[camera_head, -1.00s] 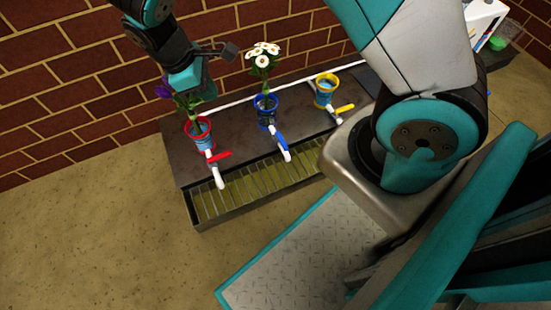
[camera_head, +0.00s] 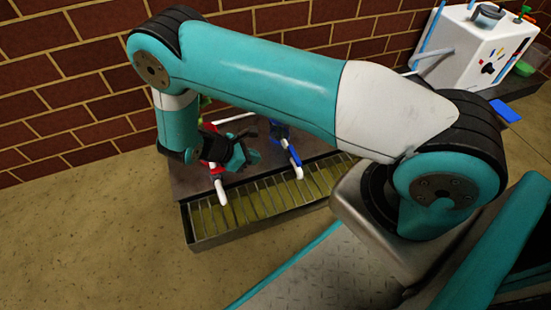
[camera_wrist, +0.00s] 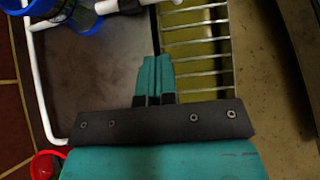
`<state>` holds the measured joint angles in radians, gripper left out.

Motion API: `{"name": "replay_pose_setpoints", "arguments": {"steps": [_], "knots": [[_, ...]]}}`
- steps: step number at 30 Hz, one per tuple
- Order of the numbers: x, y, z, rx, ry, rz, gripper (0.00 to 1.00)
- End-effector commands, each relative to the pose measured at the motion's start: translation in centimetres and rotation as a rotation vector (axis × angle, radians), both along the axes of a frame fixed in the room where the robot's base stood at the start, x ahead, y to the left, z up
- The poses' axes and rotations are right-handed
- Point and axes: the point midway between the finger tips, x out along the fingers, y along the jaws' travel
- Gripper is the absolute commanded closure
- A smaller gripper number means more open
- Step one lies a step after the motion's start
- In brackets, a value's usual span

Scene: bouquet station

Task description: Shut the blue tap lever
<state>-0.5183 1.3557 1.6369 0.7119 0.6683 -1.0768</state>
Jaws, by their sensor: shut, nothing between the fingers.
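The blue tap lever (camera_head: 294,155) shows in the head view, lying roughly along its white spout (camera_head: 298,172) above the grated trough. The blue vase holder (camera_head: 279,131) behind it is partly covered by my arm. My gripper (camera_head: 254,157) is low, to the left of the blue lever and apart from it, close to the red tap. In the wrist view my gripper (camera_wrist: 157,62) is shut and empty. There a white pipe (camera_wrist: 118,5) and a blue round part (camera_wrist: 84,18) sit at the top edge; the lever cannot be made out clearly.
The red tap's white spout (camera_head: 220,188) is left of my gripper, its lever largely hidden. The trough grate (camera_head: 240,208) runs in front. A white machine (camera_head: 475,50) and a blue pad (camera_head: 506,111) are at the right. My arm hides the flowers and yellow tap.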

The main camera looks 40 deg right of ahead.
Motion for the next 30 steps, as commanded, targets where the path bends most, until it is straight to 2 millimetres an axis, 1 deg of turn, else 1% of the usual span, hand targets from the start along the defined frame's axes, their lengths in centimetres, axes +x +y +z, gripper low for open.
{"name": "replay_pose_setpoints", "arguments": {"steps": [5,9,15,18,21,25,30], "knots": [[-0.6,-2.0,-2.4,0.0,0.002,-0.004,1.0],[-1.2,-4.1,-4.6,0.0,0.002,-0.004,1.0],[-2.1,-7.0,-7.3,0.0,0.003,-0.004,1.0],[-2.5,-8.6,-6.9,0.0,0.0,-0.004,1.0],[-2.8,-9.7,-6.8,0.001,0.0,-0.004,1.0],[-3.0,-10.4,-6.6,0.001,0.001,-0.003,1.0],[-3.1,-10.6,-6.5,0.001,0.0,-0.001,1.0]]}}
